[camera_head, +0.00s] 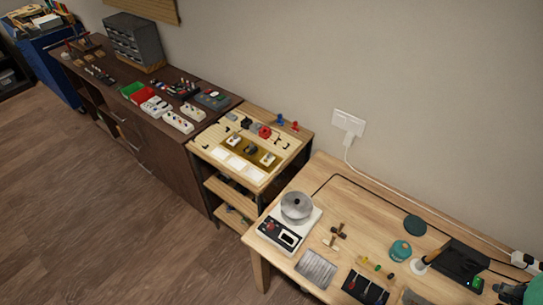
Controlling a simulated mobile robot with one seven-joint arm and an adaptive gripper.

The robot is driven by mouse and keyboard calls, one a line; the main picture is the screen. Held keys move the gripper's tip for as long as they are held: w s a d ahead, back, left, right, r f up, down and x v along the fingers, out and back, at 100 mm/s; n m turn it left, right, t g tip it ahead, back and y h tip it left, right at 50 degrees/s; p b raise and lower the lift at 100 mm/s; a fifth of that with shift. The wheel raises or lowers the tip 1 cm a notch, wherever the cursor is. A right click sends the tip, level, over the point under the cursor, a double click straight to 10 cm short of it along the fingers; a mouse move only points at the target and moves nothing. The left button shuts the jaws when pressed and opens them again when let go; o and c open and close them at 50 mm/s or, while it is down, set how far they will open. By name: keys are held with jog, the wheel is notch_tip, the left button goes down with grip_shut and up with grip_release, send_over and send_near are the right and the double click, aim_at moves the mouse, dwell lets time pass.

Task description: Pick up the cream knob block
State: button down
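I cannot tell for sure which thing is the cream knob block. Several small cream blocks with dark or coloured knobs on top lie on the dark cabinet: one (157,106) beside the red bin, a longer one (178,122) nearer the front edge, and one (193,112) to its right. Two smaller cream blocks lie on the brown strip of the wooden work board: one at its left end (234,141) and one at its right end (267,159). All are small in the picture. My gripper is not in view.
The dark cabinet (150,137) also carries green and red bins (143,95) and a grey drawer unit (136,40). The right table (365,220) holds a scale with a metal bowl (297,206), a teal jar (400,250) and cables. Floor (110,220) at lower left is clear.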

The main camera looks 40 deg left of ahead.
dwell(0.4)
jog(key=c, duration=0.9)
grip_release()
jog(key=shift+r, duration=0.1)
